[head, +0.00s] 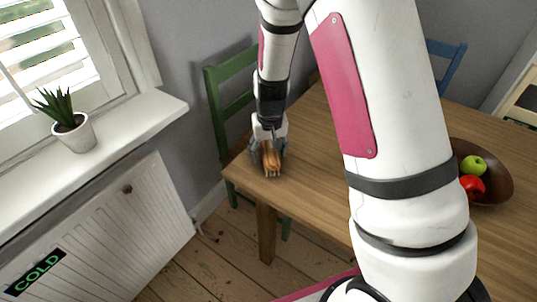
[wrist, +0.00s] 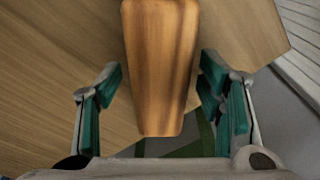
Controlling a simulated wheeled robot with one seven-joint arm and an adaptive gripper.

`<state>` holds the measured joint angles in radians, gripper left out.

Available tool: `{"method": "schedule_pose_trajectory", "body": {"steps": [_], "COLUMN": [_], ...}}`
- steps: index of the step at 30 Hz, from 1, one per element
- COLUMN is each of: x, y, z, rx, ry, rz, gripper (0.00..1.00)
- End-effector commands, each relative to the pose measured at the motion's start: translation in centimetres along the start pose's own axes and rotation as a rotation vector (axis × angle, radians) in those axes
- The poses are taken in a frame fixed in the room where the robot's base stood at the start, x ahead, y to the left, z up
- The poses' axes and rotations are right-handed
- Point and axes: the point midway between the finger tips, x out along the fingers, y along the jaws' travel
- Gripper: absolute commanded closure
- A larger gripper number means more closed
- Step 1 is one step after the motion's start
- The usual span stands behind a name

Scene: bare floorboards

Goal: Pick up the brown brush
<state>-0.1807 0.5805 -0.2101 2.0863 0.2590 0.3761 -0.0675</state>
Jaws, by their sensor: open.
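The brown brush (head: 271,160) is at the near left corner of the wooden table in the head view, directly at my gripper (head: 268,158). In the wrist view the brush (wrist: 160,70) is a tapered wooden piece lying between my two teal-lined fingers, with a gap on each side. My gripper (wrist: 161,105) is open around it and does not visibly touch it.
The wooden table (head: 310,140) is mostly bare. A dark bowl (head: 495,190) with a green apple (head: 473,164) and a red fruit (head: 471,188) stands on its right side. A green chair (head: 219,110) is at the table's left and a blue chair (head: 446,62) behind. A radiator (head: 110,225) is at left.

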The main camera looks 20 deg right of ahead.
Motion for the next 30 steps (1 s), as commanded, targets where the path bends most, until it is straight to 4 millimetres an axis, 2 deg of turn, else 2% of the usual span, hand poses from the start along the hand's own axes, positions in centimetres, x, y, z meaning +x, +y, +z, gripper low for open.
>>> {"method": "schedule_pose_trajectory", "body": {"steps": [5,12,14,15,23,30], "x": [0.0,0.0,0.0,0.0,-0.2,-2.3], "y": [0.0,0.0,0.0,0.0,0.0,-0.1], "z": [0.0,0.0,0.0,0.0,0.0,-0.3], "rx": [0.000,0.000,0.000,0.000,0.000,-0.001], "ry": [0.000,0.000,-0.001,0.000,0.000,0.003], "rz": [0.000,0.000,0.000,0.000,0.000,-0.002], "gripper": [0.38,0.93,0.93,0.98,0.98,0.98]}}
